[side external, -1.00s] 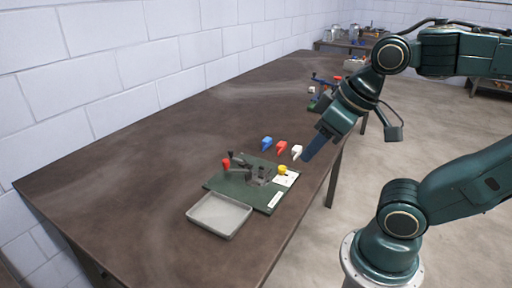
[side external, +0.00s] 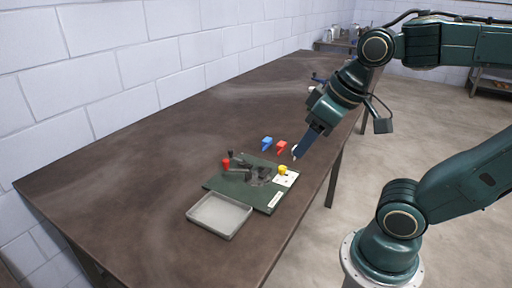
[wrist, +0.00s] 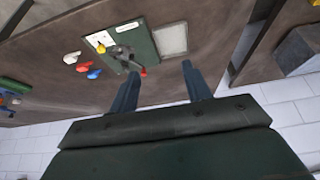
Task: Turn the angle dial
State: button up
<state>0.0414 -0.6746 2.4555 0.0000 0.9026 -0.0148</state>
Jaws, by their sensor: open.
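A dark green plate (side external: 268,204) lies on the table with a grey metal bending device (side external: 260,176) on it. A red-knobbed handle (side external: 226,164) is at the device's left. A yellow knob (side external: 283,170) sits on a white card (side external: 291,180) at the plate's right corner; it looks like the angle dial. It also shows in the wrist view (wrist: 101,48). My gripper (side external: 296,156) is above the table, to the upper right of the yellow knob and apart from it. In the wrist view its two fingers (wrist: 158,78) are spread with nothing between them.
Blue (side external: 266,143), red (side external: 281,147) and white (wrist: 71,57) pieces stand in a row behind the plate; my gripper partly hides the white one in the side view. A grey tray (side external: 220,232) lies in front of the plate. The table's left side is clear.

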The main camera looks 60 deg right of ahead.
jog(key=w+d+m+g, duration=0.1)
jog(key=w+d+g, duration=0.1)
jog(key=w+d, duration=0.35)
jog(key=m+g, duration=0.3)
send_over(282, 167)
notch_tip(282, 167, down, 12)
jog(key=shift+r, duration=0.2)
jog(key=shift+f, duration=6.85)
jog(key=c, duration=1)
